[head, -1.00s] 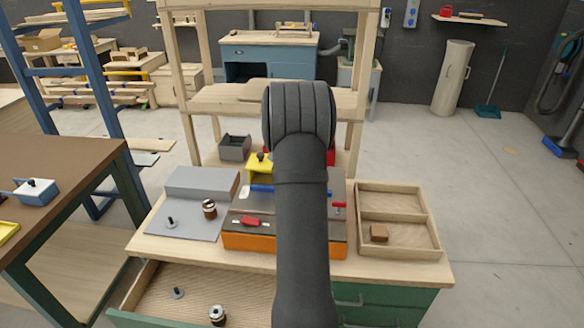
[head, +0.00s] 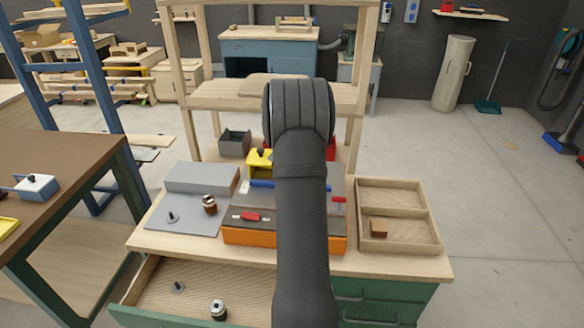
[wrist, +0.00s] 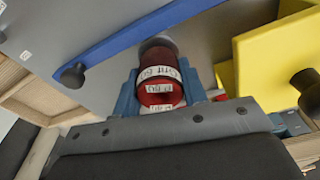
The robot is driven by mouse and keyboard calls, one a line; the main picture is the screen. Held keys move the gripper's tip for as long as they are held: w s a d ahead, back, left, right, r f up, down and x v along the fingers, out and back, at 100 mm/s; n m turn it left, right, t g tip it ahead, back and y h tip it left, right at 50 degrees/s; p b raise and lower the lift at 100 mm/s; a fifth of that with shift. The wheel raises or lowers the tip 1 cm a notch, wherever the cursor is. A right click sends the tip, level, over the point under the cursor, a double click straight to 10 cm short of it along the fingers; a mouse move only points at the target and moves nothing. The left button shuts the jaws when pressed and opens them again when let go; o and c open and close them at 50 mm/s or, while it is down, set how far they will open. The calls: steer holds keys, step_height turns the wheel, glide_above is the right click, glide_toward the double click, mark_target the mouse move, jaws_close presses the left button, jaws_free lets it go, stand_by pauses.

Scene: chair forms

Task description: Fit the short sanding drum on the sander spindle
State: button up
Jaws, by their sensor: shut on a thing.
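In the wrist view my gripper (wrist: 160,86) has its two blue fingers shut on a dark red drum (wrist: 157,93) with white bands, one lettered as grit 60. The drum's far end is dark, and a grey surface shows beyond it. In the head view my own arm hides the gripper and this drum. A grey board (head: 187,224) on the bench carries a short dark pin on a round base (head: 171,217), which may be the spindle. A brown drum with a pale band (head: 209,204) stands near it.
The orange-sided case (head: 250,238), with red and blue-handled items, is at the bench's middle. A divided wooden tray (head: 398,249) holding a brown block (head: 379,228) is right. An open drawer (head: 150,300) in front holds a pin and another drum (head: 218,310). A yellow block (wrist: 275,62) is close by.

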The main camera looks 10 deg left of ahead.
steer(key=shift+f, duration=0.4)
steer(key=o, duration=1.6)
steer(key=shift+r, duration=0.1)
steer(key=shift+a+r, duration=0.15)
steer(key=shift+r, duration=3.25)
steer(key=shift+o, duration=1.2)
